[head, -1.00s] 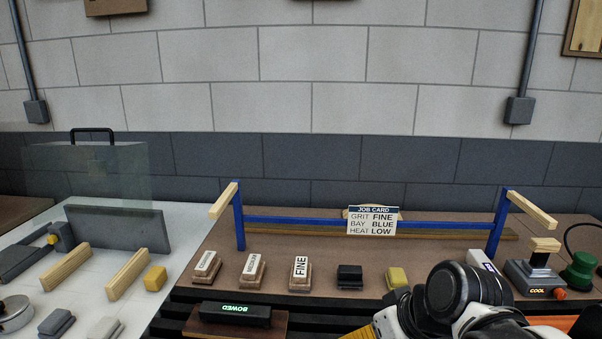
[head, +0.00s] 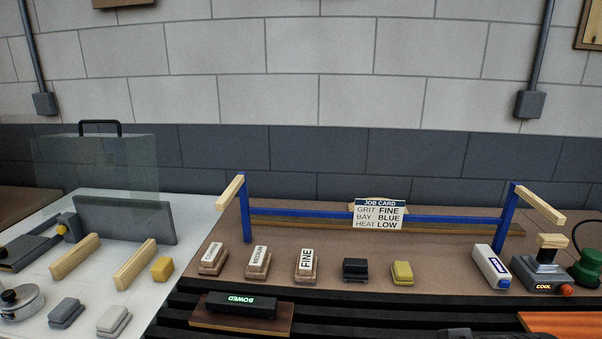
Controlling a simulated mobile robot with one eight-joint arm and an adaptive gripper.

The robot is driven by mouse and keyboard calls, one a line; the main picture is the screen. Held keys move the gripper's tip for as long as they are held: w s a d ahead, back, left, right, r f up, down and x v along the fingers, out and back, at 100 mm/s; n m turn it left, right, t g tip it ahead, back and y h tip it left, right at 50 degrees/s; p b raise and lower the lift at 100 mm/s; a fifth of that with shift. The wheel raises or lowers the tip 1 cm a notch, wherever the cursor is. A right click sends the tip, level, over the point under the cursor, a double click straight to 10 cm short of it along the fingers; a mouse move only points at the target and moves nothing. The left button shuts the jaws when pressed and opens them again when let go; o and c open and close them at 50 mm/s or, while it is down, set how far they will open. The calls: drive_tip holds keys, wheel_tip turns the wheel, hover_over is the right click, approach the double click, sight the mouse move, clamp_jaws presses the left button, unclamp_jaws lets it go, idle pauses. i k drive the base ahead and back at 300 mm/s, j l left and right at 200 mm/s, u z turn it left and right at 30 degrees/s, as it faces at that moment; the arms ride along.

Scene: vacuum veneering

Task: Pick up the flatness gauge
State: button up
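The flatness gauge (head: 241,306) appears to be the black bar with a lit green readout saying BOWED. It lies on a small brown panel (head: 284,318) on the black slatted front of the bench, at the lower left of centre in the head view. Nothing touches it from above. My gripper is not in view. Only a dark piece, probably of my arm, shows at the bottom edge, well to the right of the gauge.
Behind the gauge stand labelled sanding blocks, including FINE (head: 305,266), a black block (head: 355,268) and a yellow block (head: 402,273). A blue frame (head: 330,214) with a job card (head: 379,214) spans the back. A COOL heater unit (head: 541,272) stands right.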

sight(217, 301)
drive_tip(key=z, duration=1.4)
drive_tip(key=u, duration=2.45)
drive_tip(key=i+j+z, duration=0.1)
drive_tip(key=j+z, duration=0.3)
drive_tip(key=i+j+z, duration=0.1)
drive_tip(key=j+z, duration=0.5)
drive_tip(key=z, duration=0.15)
drive_tip(key=i, duration=0.05)
